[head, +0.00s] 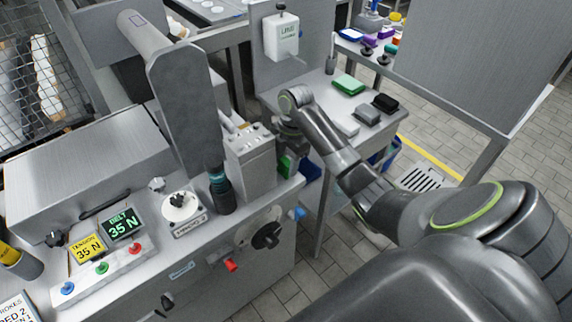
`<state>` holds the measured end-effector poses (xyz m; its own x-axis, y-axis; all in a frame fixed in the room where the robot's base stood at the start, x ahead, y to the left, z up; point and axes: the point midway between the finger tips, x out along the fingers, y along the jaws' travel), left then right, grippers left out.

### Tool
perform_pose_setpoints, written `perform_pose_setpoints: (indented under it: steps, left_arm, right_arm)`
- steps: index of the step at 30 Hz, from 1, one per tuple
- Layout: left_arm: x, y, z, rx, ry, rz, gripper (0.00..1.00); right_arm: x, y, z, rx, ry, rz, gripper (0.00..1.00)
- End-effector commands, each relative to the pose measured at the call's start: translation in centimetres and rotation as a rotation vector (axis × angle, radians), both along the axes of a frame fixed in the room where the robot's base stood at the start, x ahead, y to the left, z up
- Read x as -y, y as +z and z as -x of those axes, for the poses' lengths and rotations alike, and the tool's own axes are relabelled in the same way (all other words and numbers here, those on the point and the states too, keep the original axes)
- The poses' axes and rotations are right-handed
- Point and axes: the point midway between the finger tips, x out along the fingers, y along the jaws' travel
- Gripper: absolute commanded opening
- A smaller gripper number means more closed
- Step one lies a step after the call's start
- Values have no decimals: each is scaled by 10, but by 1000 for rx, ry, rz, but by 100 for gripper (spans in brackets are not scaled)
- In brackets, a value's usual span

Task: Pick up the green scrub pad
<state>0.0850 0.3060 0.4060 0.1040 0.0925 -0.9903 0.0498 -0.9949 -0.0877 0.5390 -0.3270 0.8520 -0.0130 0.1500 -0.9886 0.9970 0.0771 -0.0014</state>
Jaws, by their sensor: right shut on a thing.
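My right gripper (287,146) points down beside the grey box on the machine, in front of the side shelf. It is shut on a dark green piece (285,164), which I take for the green scrub pad. Only part of the pad shows below the fingers; the box and the gripper hide the rest. A brighter green flat piece (348,85) lies on the shelf behind, apart from the gripper. My left gripper is not in view.
The shelf (318,88) also holds a grey pad (367,115), a black pad (385,103) and a pale pad (346,125). A white dispenser (282,36) hangs on the panel behind. The grey box (250,158) stands close left of the gripper. Blue bins stand below.

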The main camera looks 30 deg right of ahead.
Motion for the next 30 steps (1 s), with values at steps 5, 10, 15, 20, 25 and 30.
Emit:
perform_pose_setpoints:
  steps: [5, 10, 15, 20, 25, 30]
  left_arm:
    - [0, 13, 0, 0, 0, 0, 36]
    - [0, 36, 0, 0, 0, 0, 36]
    - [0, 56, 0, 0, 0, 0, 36]
    - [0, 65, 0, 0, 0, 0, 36]
    - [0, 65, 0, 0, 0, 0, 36]
    - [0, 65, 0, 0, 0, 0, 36]
  right_arm:
    - [0, 34, -1, 3, 2, 1, 23]
    - [0, 60, 0, 1, 1, 1, 23]
    - [0, 80, 0, 1, 1, 1, 23]
    - [0, 89, 0, 1, 1, 1, 23]
    - [0, 89, 0, 1, 1, 1, 23]
    - [0, 88, 0, 1, 1, 1, 42]
